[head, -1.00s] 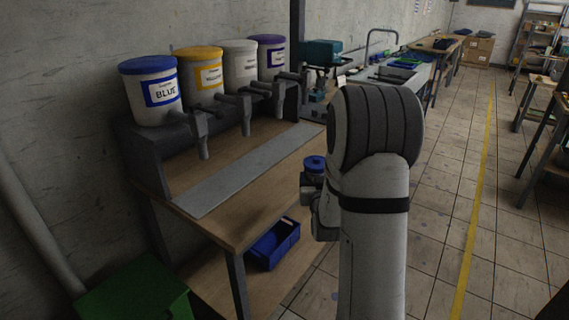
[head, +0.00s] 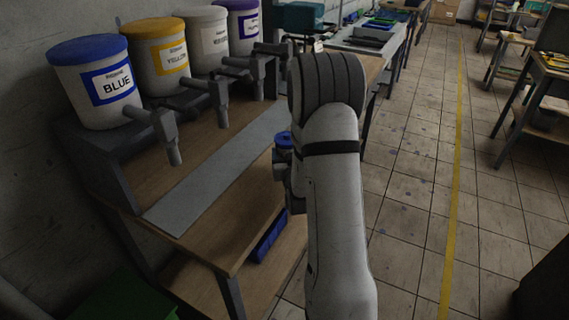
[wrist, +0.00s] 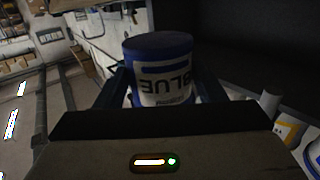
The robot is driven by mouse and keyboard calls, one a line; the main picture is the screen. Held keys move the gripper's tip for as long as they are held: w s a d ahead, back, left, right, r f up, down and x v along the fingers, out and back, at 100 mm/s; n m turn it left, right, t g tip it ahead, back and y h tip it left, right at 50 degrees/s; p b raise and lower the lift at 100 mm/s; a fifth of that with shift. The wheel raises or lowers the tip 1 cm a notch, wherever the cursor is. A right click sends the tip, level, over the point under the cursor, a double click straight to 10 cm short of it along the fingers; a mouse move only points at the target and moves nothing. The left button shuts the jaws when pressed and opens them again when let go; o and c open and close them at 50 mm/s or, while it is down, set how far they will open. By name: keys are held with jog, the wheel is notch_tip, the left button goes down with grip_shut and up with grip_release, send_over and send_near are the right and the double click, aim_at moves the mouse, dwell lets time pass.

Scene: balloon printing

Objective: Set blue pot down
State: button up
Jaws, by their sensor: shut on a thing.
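The blue pot (wrist: 163,68) is a small white pot with a blue lid and a BLUE label, seen in the wrist view between the jaws of my gripper (wrist: 165,95). My gripper is shut on it. In the head view the blue pot (head: 284,141) shows its blue lid just left of my arm, held in the air beside the right edge of the wooden bench (head: 170,192). Most of my gripper (head: 283,160) is hidden behind my arm there.
Large dispensers stand on the bench rack: blue (head: 100,82), yellow (head: 160,56), white (head: 206,42) and purple-lidded (head: 242,25). Their spouts overhang a grey strip (head: 210,180). A blue bin (head: 268,236) sits on the lower shelf. Tiled floor (head: 410,215) is clear to the right.

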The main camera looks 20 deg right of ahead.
jog(key=shift+a+f, duration=0.2)
jog(key=shift+f, duration=1.95)
jog(key=shift+f, duration=0.2)
jog(key=o, duration=1)
jog(key=shift+o, duration=0.2)
jog(key=shift+r, duration=0.15)
jog(key=shift+r+p, duration=0.2)
jog(key=shift+p, duration=0.15)
jog(key=p+v, duration=0.1)
jog(key=v, duration=0.8)
jog(key=shift+s, duration=0.25)
